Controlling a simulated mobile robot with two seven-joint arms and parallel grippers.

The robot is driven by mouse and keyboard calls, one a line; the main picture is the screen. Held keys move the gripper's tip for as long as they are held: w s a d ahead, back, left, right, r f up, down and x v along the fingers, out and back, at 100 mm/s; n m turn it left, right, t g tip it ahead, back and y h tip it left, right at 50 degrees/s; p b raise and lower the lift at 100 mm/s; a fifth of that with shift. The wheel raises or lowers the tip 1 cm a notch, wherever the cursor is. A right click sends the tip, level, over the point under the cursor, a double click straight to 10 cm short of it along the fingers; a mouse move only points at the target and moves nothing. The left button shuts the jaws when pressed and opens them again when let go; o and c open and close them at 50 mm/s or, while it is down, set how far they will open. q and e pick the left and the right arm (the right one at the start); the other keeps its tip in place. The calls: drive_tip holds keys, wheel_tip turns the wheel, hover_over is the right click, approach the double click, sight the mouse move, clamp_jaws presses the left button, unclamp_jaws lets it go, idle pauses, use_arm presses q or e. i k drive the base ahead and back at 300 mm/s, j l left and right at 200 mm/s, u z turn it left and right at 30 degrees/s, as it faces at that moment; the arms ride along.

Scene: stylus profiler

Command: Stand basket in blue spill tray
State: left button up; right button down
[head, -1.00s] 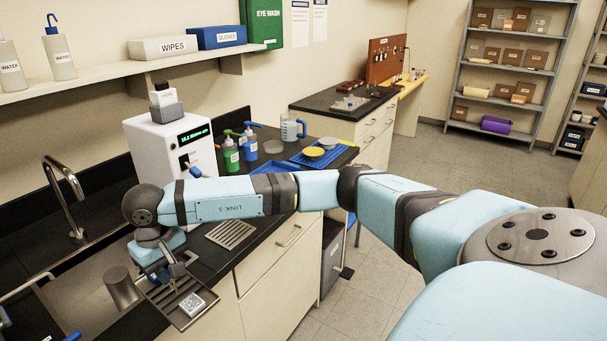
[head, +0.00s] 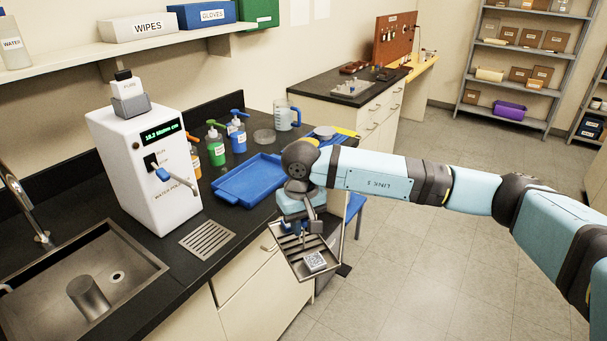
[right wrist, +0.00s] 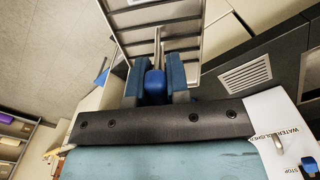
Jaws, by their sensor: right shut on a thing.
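The basket (head: 316,262) is a shallow metal rack with slots and a black-and-white patterned tag. My right gripper (head: 300,222) is shut on its blue handle (right wrist: 154,84). It holds the basket in the air past the counter's front edge, roughly level, to the right of the drain grille. In the right wrist view the slotted basket (right wrist: 147,25) extends beyond the fingers. The blue spill tray (head: 237,186) lies on the black counter, left of my gripper and apart from the basket. Its right end is partly hidden by my arm. My left gripper is out of view.
A white water purifier (head: 145,160) stands left of the tray. Several pump bottles, including a green one (head: 216,147), and a clear dish (head: 264,136) stand behind it. A drain grille (head: 207,236) and a sink with a metal cup (head: 88,298) are to the left.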

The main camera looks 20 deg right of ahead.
sight(263, 183)
drive_tip(key=i+l+z, duration=0.4)
drive_tip(key=i+l+u, duration=0.2)
drive_tip(key=u, duration=0.25)
drive_tip(key=i+l+u, duration=0.15)
drive_tip(key=u, duration=0.3)
